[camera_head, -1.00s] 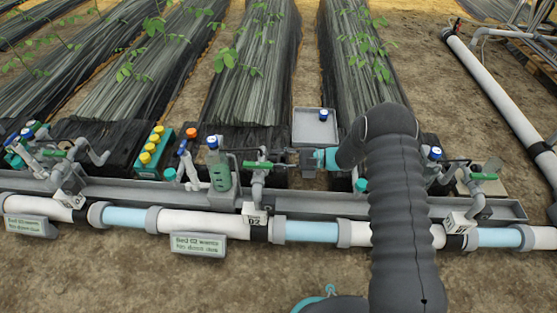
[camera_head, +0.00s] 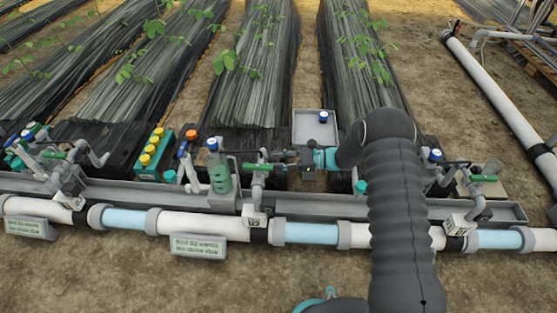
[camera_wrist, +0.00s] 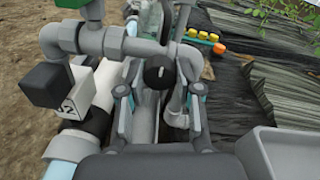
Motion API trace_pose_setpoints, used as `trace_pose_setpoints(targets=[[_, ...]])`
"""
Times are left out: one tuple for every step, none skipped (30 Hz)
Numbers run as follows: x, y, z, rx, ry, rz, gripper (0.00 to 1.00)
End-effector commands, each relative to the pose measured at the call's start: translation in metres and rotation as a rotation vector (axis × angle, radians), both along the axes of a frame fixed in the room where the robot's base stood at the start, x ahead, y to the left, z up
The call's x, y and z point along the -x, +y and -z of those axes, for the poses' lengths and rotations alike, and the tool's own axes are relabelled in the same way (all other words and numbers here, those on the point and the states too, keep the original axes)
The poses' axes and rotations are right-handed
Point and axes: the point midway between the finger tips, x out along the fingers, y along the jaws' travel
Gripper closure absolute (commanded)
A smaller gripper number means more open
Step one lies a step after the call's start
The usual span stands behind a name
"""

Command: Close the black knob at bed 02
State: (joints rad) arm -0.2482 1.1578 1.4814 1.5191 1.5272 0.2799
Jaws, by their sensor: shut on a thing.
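The black knob (camera_wrist: 158,71) sits on the grey pipework at bed 02, in the upper middle of the wrist view. Its face shows a small pale mark. My gripper (camera_wrist: 157,82) has one finger on each side of it and is shut on it. In the head view my gripper (camera_head: 292,157) reaches in from the right, behind the pipe channel, and the knob is too small to make out clearly. The white 02 tag (camera_head: 254,215) is on the main pipe just below; it also shows in the wrist view (camera_wrist: 75,98).
A green-handled valve (camera_head: 262,167) stands left of my gripper, close to a green bottle with a blue cap (camera_head: 218,170). A grey tray (camera_head: 306,128) lies behind. Yellow-capped bottles (camera_head: 152,150) are farther left. The soil in front of the pipe is mostly clear.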

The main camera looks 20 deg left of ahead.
Motion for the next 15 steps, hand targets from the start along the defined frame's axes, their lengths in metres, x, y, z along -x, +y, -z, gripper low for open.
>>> trace_pose_setpoints(targets=[[-0.0006,0.0003,0.0008,0.003,0.005,0.002,1.0],[-0.0006,0.0003,0.0008,0.004,0.008,0.002,1.0],[-0.0006,0.0003,0.0009,0.005,0.011,0.002,1.0],[-0.0006,0.0003,0.0009,0.005,0.012,0.002,1.0],[-0.0006,0.0003,0.0009,0.004,0.013,0.002,1.0],[-0.0006,0.0003,0.0009,0.005,0.014,0.002,1.0],[-0.0006,0.0003,0.0009,0.005,0.014,0.002,1.0],[-0.0004,0.0004,0.0009,0.005,0.014,0.002,1.0],[-0.0004,0.0004,0.0009,0.005,0.014,0.002,1.0],[-0.0004,0.0004,0.0009,0.005,0.014,0.002,1.0],[-0.0004,0.0004,0.0009,0.005,0.014,0.002,1.0],[-0.0004,0.0004,0.0009,0.005,0.014,0.002,1.0],[-0.0004,0.0004,0.0008,0.005,0.014,0.002,1.0],[-0.0003,0.0003,0.0009,0.005,0.014,0.002,1.0],[-0.0003,0.0003,0.0009,0.005,0.014,0.002,0.61]])
